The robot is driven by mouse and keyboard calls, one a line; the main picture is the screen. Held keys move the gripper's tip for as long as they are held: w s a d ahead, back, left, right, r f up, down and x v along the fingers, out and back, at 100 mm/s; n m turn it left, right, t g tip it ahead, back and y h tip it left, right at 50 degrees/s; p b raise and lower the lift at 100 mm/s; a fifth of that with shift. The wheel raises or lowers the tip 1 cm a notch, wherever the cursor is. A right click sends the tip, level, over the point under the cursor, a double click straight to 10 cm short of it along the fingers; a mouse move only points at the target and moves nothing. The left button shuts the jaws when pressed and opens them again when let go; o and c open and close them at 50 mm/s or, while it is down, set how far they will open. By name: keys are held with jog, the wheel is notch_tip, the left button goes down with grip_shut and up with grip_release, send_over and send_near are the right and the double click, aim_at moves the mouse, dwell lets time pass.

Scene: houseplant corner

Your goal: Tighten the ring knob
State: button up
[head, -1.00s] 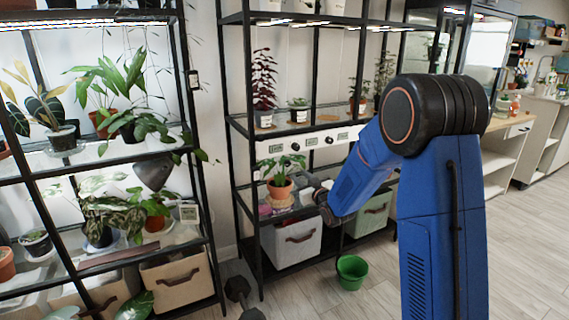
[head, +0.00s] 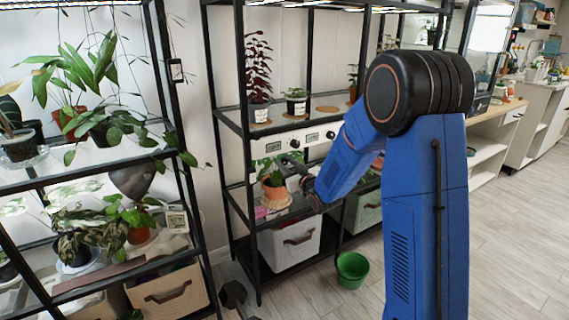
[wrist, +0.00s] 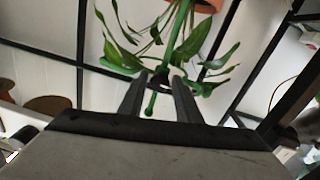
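A potted plant in a terracotta pot (head: 275,193) stands on the middle rack's lower shelf. In the wrist view its leaves and a green stake (wrist: 181,30) hang from the top, so that view looks upside down. A short green rod with a round end (wrist: 150,104) shows between my fingers; it may be the ring knob, but I cannot be sure. My gripper (head: 289,164) is at the plant's right side. In the wrist view my gripper (wrist: 160,80) has its two dark fingers apart, leaves behind them. Contact with the green rod cannot be told.
A white panel (head: 285,144) with small dark knobs and labels runs above the plant. A white bin (head: 285,250) sits below, and a green bucket (head: 352,270) stands on the floor. Black rack posts are close on both sides. Floor at the right is clear.

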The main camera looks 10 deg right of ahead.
grip_shut()
jog(key=c, duration=0.8)
grip_release()
